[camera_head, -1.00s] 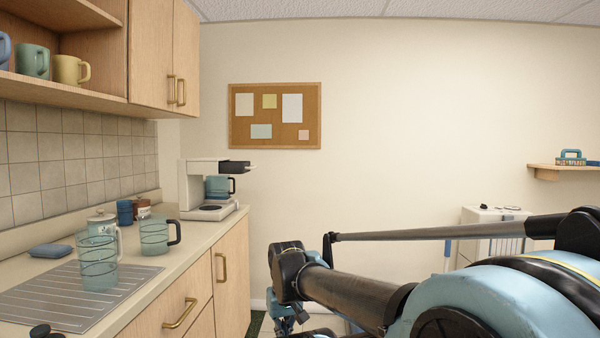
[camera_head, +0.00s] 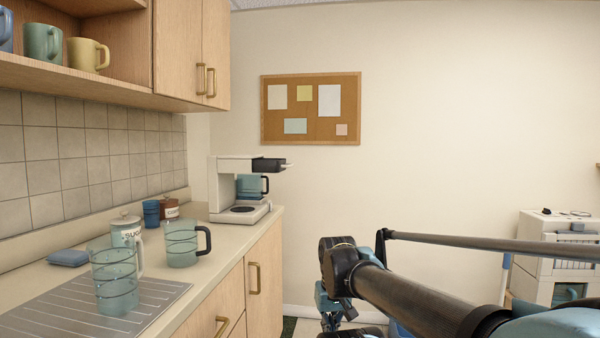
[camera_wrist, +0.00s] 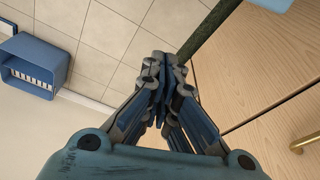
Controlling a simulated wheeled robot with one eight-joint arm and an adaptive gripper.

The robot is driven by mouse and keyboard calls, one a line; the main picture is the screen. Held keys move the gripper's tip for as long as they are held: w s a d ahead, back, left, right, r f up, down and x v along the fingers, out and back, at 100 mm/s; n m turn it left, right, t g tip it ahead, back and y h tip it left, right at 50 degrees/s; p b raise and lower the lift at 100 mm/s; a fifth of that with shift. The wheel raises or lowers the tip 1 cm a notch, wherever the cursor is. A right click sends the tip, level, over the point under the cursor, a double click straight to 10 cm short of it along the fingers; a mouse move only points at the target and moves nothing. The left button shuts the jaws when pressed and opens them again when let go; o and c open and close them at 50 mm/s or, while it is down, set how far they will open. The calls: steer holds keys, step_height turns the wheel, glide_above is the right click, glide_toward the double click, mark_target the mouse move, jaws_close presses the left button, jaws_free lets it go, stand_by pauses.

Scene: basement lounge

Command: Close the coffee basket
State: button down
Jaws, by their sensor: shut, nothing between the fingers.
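The coffee maker (camera_head: 222,190) stands at the far end of the counter. Its black coffee basket (camera_head: 268,165) juts out to the right from the upper housing, with its handle pointing right. A blue carafe with a black handle (camera_head: 250,186) shows beneath the basket. My gripper (camera_wrist: 164,75) is shut and empty in the wrist view, over the floor beside the wooden cabinet fronts. In the head view my gripper (camera_head: 328,318) hangs below counter height, to the right of the counter and apart from the coffee maker; its fingertips are hard to make out there.
The counter (camera_head: 222,240) holds a clear pitcher (camera_head: 114,285), a glass mug (camera_head: 181,245), a sugar jar (camera_head: 128,236) and a blue sponge (camera_head: 69,258). Cabinet handles (camera_head: 254,278) protrude on its front. A white cabinet (camera_head: 545,250) stands right. Floor shows below my gripper.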

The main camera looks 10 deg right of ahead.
steer(key=w+a+r+m+t+y, duration=0.3)
steer(key=w+a+r+y, duration=0.1)
steer(key=w+r, duration=0.7)
steer(key=w+a+r+m+t+y, duration=0.35)
steer(key=w+r, duration=0.45)
steer(key=w, duration=0.5)
steer(key=w+d+r+m+t+y, duration=0.1)
steer(key=w+d+r+m+t, duration=0.3)
steer(key=w+d+r, duration=0.5)
steer(key=w+d+r+m+t+y, duration=0.1)
steer(key=w+d+r+m+t, duration=0.35)
steer(key=w+d+r, duration=0.55)
steer(key=w+a, duration=1.1)
steer(key=shift+w+n+h, duration=0.35)
steer(key=shift+n, duration=0.05)
